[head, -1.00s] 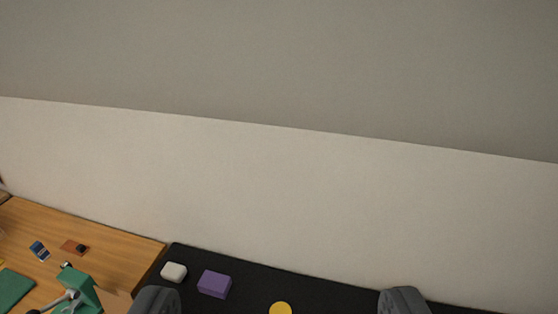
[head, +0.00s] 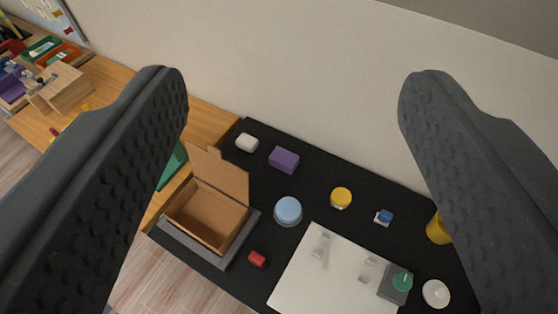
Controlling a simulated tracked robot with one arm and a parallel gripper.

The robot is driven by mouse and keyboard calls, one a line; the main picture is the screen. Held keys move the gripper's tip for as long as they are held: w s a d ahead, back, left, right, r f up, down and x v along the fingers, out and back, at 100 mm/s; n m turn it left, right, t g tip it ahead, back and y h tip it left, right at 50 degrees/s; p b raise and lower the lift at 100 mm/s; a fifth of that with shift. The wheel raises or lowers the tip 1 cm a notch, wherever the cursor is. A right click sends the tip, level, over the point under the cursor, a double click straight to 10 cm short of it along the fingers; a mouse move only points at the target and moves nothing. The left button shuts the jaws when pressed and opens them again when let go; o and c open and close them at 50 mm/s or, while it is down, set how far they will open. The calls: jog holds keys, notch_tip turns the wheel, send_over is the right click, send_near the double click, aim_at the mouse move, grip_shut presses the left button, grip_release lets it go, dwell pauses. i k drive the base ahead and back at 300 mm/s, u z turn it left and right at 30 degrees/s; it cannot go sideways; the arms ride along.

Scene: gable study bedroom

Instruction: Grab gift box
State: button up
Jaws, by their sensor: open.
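My gripper (head: 295,80) is open and empty, its two dark fingers wide apart in the head view, above a black table top (head: 345,245). I cannot tell for certain which thing is the gift box. A plain purple box (head: 284,160) lies near the back of the black top, and it appears between the fingers. An open brown cardboard box (head: 207,216) with its lid raised sits on a grey base at the left. A small grey block with a green top (head: 396,285) is at the lower right, by the right finger.
Around the purple box are a white block (head: 247,142), a light blue round thing (head: 288,211), a yellow round thing (head: 341,198) and a small blue item (head: 384,217). A red block (head: 257,259) and white board (head: 335,270) are nearer. The wall (head: 320,80) stands behind.

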aim_at(282, 159)
jog(key=z, duration=1.95)
jog(key=k, duration=1.3)
jog(key=u, duration=1.1)
jog(key=i, duration=1.05)
jog(key=z, duration=0.05)
